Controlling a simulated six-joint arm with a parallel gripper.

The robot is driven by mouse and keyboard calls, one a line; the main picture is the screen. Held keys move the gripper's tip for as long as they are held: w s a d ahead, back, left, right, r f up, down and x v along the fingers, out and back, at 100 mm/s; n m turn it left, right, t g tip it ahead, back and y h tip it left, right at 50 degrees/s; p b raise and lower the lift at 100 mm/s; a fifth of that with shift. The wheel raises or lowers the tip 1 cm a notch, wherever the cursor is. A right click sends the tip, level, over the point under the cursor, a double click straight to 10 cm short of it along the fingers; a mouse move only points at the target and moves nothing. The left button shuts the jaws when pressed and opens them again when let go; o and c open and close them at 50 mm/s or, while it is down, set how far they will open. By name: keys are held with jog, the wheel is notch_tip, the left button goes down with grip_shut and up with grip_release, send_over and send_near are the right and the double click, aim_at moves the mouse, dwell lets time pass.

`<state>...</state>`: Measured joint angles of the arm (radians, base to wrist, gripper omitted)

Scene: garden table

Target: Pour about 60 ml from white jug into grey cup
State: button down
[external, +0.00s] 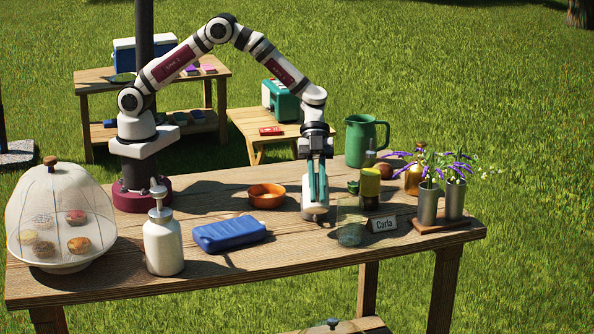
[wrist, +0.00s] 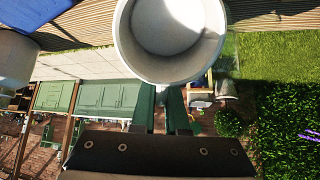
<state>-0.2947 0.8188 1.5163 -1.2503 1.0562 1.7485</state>
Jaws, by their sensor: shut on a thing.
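My gripper (external: 315,185) points down over the middle of the table, its teal fingers shut on a pale vessel (external: 315,212), which I take to be the white jug. In the wrist view the vessel's round opening (wrist: 168,35) faces the camera, beyond the dark green fingers (wrist: 172,110). Its interior is pale grey, and I cannot make out a liquid level. In the external view its lower end is close to the tabletop; whether it touches is unclear. I cannot pick out a separate grey cup with certainty. Two grey cylinders (external: 428,204) at the right hold purple flowers.
A green jug (external: 361,142) is behind. An orange bowl (external: 266,196), blue pouch (external: 229,234), pump bottle (external: 163,245) and domed cake stand (external: 62,220) are left.

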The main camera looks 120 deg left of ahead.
jog(key=shift+s+a+r+h, duration=0.1)
jog(key=shift+a+r+h, duration=0.1)
jog(key=shift+r+h, duration=0.2)
jog(key=shift+s+a+t+h+p, duration=0.15)
jog(key=shift+s+a+t+h, duration=0.2)
jog(key=shift+t+h, duration=0.3)
jog(key=shift+s+a+t+h+p, duration=0.15)
jog(key=shift+a+t+h, duration=0.3)
jog(key=shift+h, duration=0.4)
dwell(1.6)
jog(key=shift+s+a+r+t+h, duration=0.2)
jog(key=shift+a+r+t+h, duration=0.15)
jog(key=shift+r+h, duration=0.3)
dwell(0.5)
jog(key=shift+w+d+f+g+y, duration=0.25)
jog(key=shift+d+g+y, duration=0.15)
jog(key=shift+y, duration=0.15)
jog(key=shift+w+d+f+g+y, duration=0.15)
jog(key=shift+d+f+g+y, duration=0.15)
jog(key=shift+y, duration=0.2)
jog(key=shift+w+d+g+y, duration=0.3)
jog(key=shift+d+g+y, duration=0.2)
jog(key=shift+y, duration=0.6)
jog(key=shift+w+d+f+g+y, duration=0.2)
jog(key=shift+d+f+g+y, duration=0.15)
jog(key=shift+f+y, duration=0.3)
jog(key=shift+w+d+f+g+y, duration=0.25)
jog(key=shift+f+y, duration=0.2)
jog(key=shift+f, duration=0.4)
jog(key=shift+s, duration=0.1)
